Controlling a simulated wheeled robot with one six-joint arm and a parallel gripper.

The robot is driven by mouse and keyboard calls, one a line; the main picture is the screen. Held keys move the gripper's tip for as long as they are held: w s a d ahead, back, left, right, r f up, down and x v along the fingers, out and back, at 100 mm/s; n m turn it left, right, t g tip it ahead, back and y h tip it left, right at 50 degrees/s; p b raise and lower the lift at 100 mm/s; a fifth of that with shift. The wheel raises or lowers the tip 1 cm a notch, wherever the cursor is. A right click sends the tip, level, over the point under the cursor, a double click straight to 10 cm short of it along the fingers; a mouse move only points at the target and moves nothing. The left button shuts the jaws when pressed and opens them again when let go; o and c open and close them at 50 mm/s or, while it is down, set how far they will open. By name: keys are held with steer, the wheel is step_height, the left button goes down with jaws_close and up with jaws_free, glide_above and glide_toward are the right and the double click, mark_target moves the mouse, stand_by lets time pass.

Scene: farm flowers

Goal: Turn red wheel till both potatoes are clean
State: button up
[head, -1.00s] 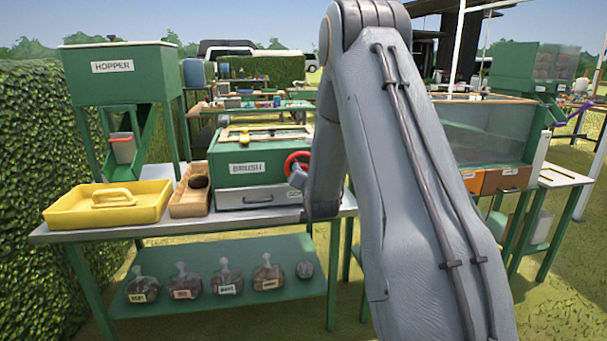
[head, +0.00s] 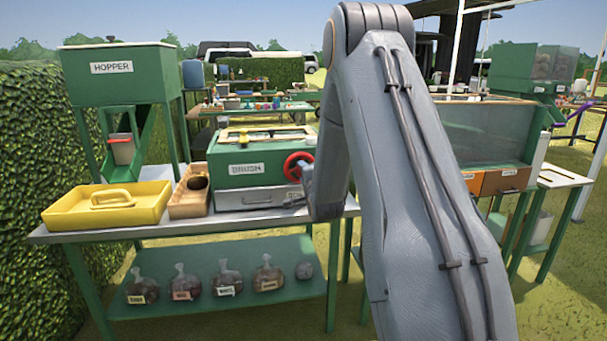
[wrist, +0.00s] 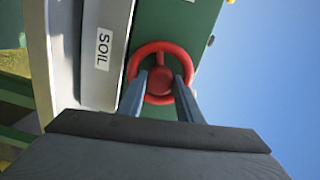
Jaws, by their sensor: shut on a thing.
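The red wheel (head: 296,166) is on the right end of the green box labelled BRUSH (head: 262,175), which stands on a metal-topped table. In the wrist view the red wheel (wrist: 161,47) has a round hub, and my gripper (wrist: 161,82) has its two fingers on either side of that hub, inside the rim, shut on the wheel. In the head view my gripper (head: 305,176) is at the wheel and partly hidden by my arm. A grey drawer (head: 258,196) is under the box. I cannot make out any potatoes; the inside of the box is not visible.
A yellow tray (head: 108,206) with a handle and a wooden box (head: 189,196) stand left on the table. Labelled bags (head: 187,283) lie on the shelf below. A hopper (head: 118,75) stands behind left, and a glass-fronted tank (head: 488,130) stands right.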

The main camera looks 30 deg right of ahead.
steer(key=shift+m, duration=1.2)
steer(key=o, duration=1)
steer(key=shift+o, duration=0.2)
steer(key=v, duration=0.7)
steer(key=shift+s, duration=0.4)
